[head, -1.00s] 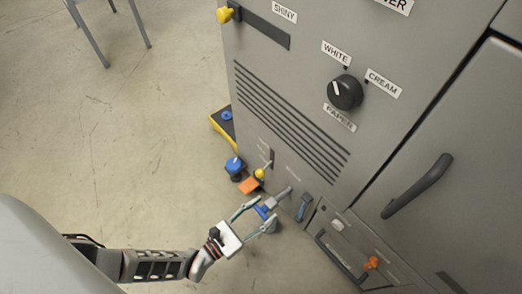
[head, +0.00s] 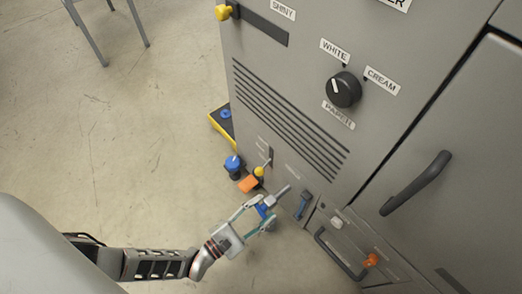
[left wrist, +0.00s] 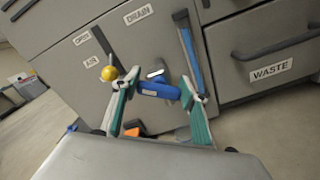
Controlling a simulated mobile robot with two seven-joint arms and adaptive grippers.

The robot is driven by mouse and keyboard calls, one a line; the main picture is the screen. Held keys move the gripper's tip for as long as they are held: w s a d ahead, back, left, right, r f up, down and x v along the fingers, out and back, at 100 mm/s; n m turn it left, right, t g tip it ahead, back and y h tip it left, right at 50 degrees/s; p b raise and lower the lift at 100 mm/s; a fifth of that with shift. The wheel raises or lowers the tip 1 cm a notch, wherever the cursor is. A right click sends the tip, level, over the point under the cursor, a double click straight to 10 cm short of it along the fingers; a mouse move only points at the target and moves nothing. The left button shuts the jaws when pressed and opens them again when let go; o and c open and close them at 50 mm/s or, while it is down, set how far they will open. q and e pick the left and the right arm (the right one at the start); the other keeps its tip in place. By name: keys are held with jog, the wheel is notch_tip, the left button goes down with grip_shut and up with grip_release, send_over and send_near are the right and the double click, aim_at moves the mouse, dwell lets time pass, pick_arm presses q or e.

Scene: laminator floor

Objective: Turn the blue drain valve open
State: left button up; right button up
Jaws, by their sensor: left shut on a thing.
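The blue drain valve (head: 264,211) sticks out low on the front of the grey machine, on a grey stem. In the left wrist view its blue handle (left wrist: 158,90) lies nearly level in the picture, below the DRAIN label. My left gripper (head: 262,214) is shut on this handle. The left wrist view shows the gripper's green-sided fingers (left wrist: 160,92) at the two ends of the handle. The DRAIN (left wrist: 138,14) and OPEN (left wrist: 82,38) labels are readable. My right gripper is not in view.
A yellow knob (left wrist: 109,73) by the AIR label sits left of the valve. A blue-topped item (head: 234,163) and an orange piece (head: 248,184) are near the machine's foot.

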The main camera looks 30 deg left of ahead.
aim_at(261, 210)
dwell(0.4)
pick_arm(q)
jog(key=o, duration=1.1)
jog(key=shift+r, duration=0.1)
jog(key=shift+r, duration=4.95)
